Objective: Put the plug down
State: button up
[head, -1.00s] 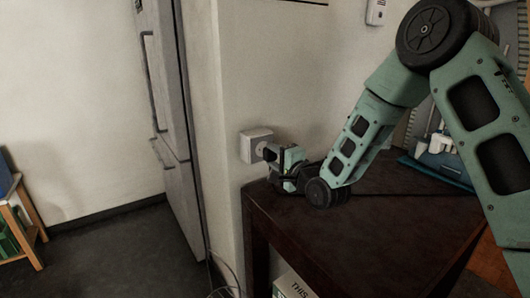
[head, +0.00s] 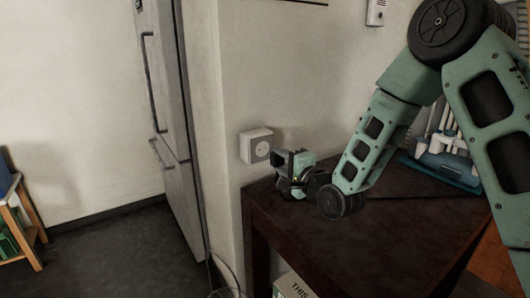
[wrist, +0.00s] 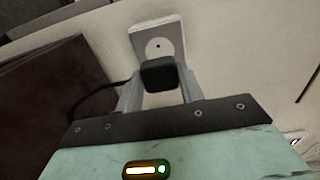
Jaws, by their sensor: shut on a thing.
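My gripper (head: 282,160) is shut on a black plug (wrist: 160,74), which sits between the two pale fingers in the wrist view. A dark cable runs from the plug off to the left. The white wall socket (head: 257,147) has an empty round face in the head view. It also shows just beyond the plug in the wrist view (wrist: 157,38). In the head view the plug is hard to make out against the dark gripper. The gripper is a short gap from the socket, above the table's far left corner.
A dark wooden table (head: 360,232) stands under my arm, with a wide bare top. A blue holder with white items (head: 446,165) stands at its back right. A tall fridge (head: 165,125) is left of the wall corner. A box (head: 292,287) lies below the table.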

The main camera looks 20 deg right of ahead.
dwell(0.3)
jog(key=s+d+r+m+h+p, duration=0.3)
jog(key=d+r+h+p, duration=0.6)
jog(key=p, duration=0.9)
jog(key=s+f+y, duration=0.1)
jog(key=f, duration=0.3)
jog(key=s+d+f+y, duration=0.1)
jog(key=s+f, duration=0.1)
jog(key=f, duration=0.3)
jog(key=s+f+y, duration=0.1)
jog(key=f+y, duration=0.1)
jog(key=f, duration=0.2)
jog(key=shift+s+d+f+t, duration=0.15)
jog(key=shift+d+t, duration=0.2)
jog(key=shift+t, duration=0.05)
jog(key=shift+s+f+m+h, duration=0.3)
jog(key=shift+s+f, duration=0.05)
jog(key=shift+s, duration=0.25)
jog(key=s, duration=0.1)
jog(key=s+r, duration=0.1)
jog(key=s, duration=0.1)
jog(key=s+r, duration=0.1)
jog(key=shift+s+r, duration=0.15)
jog(key=shift+s, duration=0.05)
